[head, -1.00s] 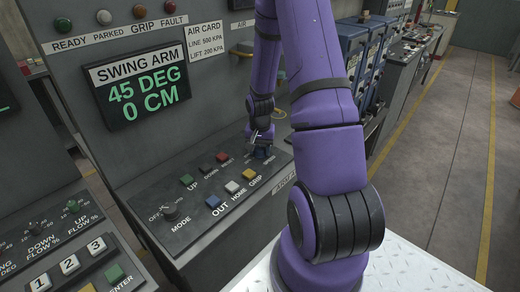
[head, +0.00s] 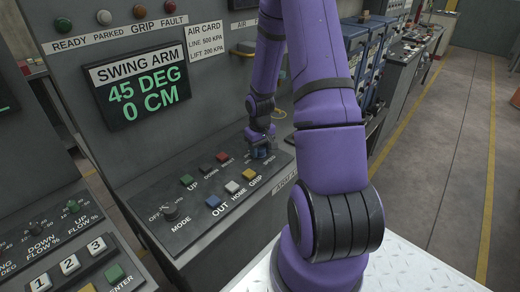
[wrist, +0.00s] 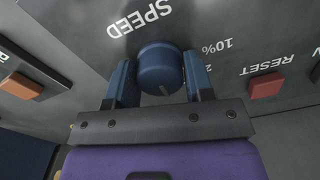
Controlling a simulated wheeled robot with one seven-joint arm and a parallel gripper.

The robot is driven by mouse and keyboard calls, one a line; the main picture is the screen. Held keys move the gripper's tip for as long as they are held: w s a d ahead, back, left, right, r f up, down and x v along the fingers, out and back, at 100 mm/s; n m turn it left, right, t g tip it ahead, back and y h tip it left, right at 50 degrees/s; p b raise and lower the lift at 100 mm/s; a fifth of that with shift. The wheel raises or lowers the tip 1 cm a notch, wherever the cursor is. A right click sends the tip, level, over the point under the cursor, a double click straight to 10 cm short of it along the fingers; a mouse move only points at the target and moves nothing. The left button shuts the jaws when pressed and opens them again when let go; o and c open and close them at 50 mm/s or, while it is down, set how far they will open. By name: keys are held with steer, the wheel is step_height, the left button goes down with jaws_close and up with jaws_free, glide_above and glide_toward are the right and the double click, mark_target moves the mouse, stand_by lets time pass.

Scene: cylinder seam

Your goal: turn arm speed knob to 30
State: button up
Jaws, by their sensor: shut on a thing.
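The arm speed knob is a round dark blue knob (wrist: 160,68) in the wrist view, with a pale pointer line on its face. The word SPEED and a 10% mark are printed on the panel around it, upside down in this view. My gripper (wrist: 160,82) has one blue finger on each side of the knob and is shut on it. In the head view my gripper (head: 261,152) is at the right end of the swing arm panel (head: 140,215), and it mostly hides the knob. The knob's exact setting cannot be read.
In the wrist view a red RESET button (wrist: 267,86) lies right of the knob and an orange button (wrist: 22,86) lies left. The head view shows the MODE knob (head: 170,211), several coloured buttons, and a display (head: 146,88) reading 45 DEG, 0 CM.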

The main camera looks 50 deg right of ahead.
mark_target(260, 148)
stand_by(0.3)
steer(key=o, duration=0.9)
steer(key=shift+r, duration=0.1)
step_height(260, 148, up, 11)
steer(key=shift+f, duration=0.15)
stand_by(0.3)
